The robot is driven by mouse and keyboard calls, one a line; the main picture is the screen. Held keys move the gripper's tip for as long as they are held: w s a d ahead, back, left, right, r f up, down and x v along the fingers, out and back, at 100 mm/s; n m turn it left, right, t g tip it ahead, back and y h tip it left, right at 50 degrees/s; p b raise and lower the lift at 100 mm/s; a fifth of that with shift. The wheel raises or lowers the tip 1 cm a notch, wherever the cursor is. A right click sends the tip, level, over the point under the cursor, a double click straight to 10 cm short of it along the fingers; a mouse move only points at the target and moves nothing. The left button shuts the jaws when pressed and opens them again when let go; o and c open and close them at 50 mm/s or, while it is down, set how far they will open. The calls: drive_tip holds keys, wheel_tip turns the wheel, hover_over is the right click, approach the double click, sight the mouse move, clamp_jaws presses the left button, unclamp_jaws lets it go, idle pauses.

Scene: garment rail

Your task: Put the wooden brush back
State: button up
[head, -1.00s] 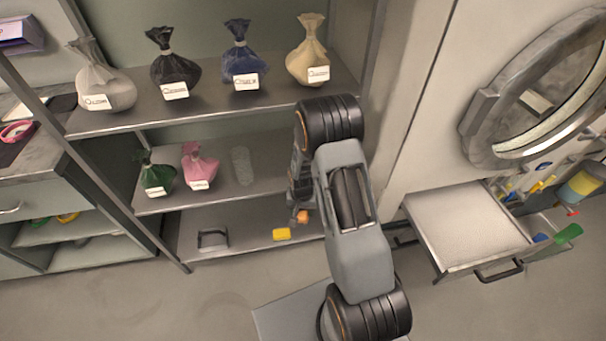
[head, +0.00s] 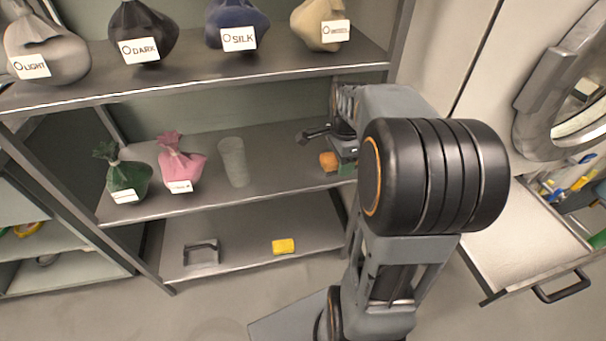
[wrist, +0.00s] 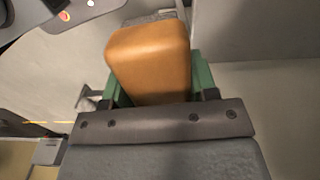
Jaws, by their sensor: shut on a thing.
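The wooden brush shows as an orange-brown rounded block (wrist: 150,62) in the wrist view, between the green finger pads of my gripper (wrist: 158,88). My gripper is shut on it. In the head view the brush (head: 328,161) is a small orange patch at my gripper (head: 342,165), by the right end of the middle shelf (head: 275,167). I cannot tell whether it touches the shelf. A pale grey elongated mark or shape (head: 233,162) is on that shelf, left of the gripper and right of a pink bag (head: 181,160). My arm hides the shelf's right end.
A green bag (head: 126,176) stands left of the pink one. The top shelf (head: 180,85) above holds several labelled bags. An open drawer (head: 520,235) is at right.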

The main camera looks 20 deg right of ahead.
drive_tip(key=shift+d, duration=0.1)
drive_tip(key=shift+w+f, duration=0.2)
drive_tip(key=shift+w, duration=0.1)
drive_tip(key=b, duration=0.2)
approach(305, 173)
drive_tip(key=s+d+r, duration=0.1)
drive_tip(key=s, duration=0.4)
drive_tip(key=w+f, duration=0.1)
drive_tip(key=f, duration=0.1)
drive_tip(key=w+f+b, duration=0.1)
drive_tip(key=w+f, duration=0.1)
drive_tip(key=w+a+f+b, duration=0.1)
drive_tip(key=f, duration=0.1)
drive_tip(key=shift+w, duration=0.4)
drive_tip(key=shift+w+f, duration=0.15)
drive_tip(key=shift+f, duration=0.8)
drive_tip(key=shift+f, duration=0.15)
drive_tip(key=shift+f, duration=0.15)
drive_tip(key=o, duration=0.9)
drive_tip(key=shift+b, duration=0.5)
